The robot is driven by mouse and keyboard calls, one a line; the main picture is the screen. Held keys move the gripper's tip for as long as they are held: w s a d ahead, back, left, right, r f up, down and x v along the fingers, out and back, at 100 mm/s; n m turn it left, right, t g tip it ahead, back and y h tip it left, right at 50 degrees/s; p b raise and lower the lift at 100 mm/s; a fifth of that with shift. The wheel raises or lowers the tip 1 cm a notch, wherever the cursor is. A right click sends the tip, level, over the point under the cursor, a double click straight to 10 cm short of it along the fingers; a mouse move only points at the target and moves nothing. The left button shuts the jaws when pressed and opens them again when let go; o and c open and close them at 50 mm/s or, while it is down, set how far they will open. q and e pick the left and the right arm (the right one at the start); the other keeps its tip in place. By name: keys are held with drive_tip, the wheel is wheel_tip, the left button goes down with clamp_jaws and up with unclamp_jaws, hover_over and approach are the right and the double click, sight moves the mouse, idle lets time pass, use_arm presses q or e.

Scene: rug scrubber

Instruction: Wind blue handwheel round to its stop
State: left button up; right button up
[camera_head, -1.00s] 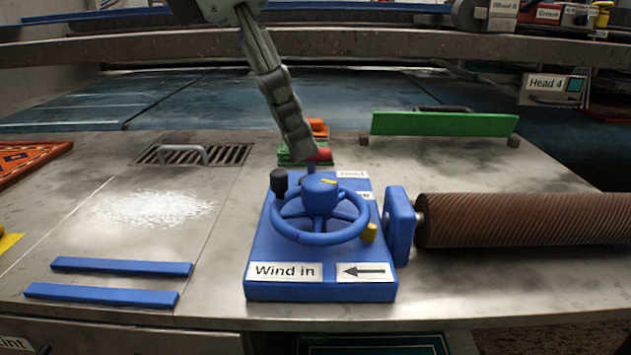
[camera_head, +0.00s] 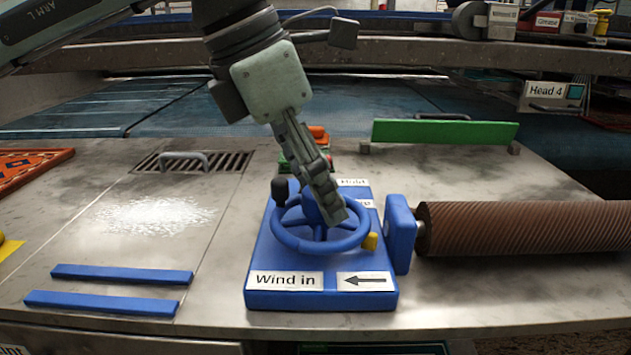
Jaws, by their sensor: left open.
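The blue handwheel (camera_head: 289,241) sits on a blue base block (camera_head: 262,264) labelled "Wind in" with an arrow pointing left. It has a black knob (camera_head: 280,189) at its rear left rim, and a yellow piece (camera_head: 370,241) shows at the right of the rim. My left gripper (camera_head: 328,213) comes down from above, and its fingers cover the wheel's hub and part of the far rim. It is open; whether it touches the wheel cannot be told. My right gripper is not in view.
A brown ribbed roller (camera_head: 520,227) joins the base's right side through a blue block (camera_head: 400,234). A green bar (camera_head: 445,132) stands behind. Two blue strips (camera_head: 120,275) and white powder (camera_head: 155,215) lie left, near a drain grate (camera_head: 225,161). An orange and green item (camera_head: 318,133) is behind the gripper.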

use_arm(q)
drive_tip(key=c, duration=1.2)
drive_tip(key=shift+o, duration=0.2)
drive_tip(key=shift+m+g, duration=0.3)
drive_tip(key=shift+m, duration=0.5)
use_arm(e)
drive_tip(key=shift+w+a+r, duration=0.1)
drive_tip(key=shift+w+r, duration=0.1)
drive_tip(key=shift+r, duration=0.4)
use_arm(q)
drive_tip(key=o, duration=1.2)
drive_tip(key=shift+c, duration=0.2)
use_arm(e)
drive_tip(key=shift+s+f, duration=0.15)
use_arm(q)
drive_tip(key=shift+r, duration=0.1)
drive_tip(key=v, duration=1.2)
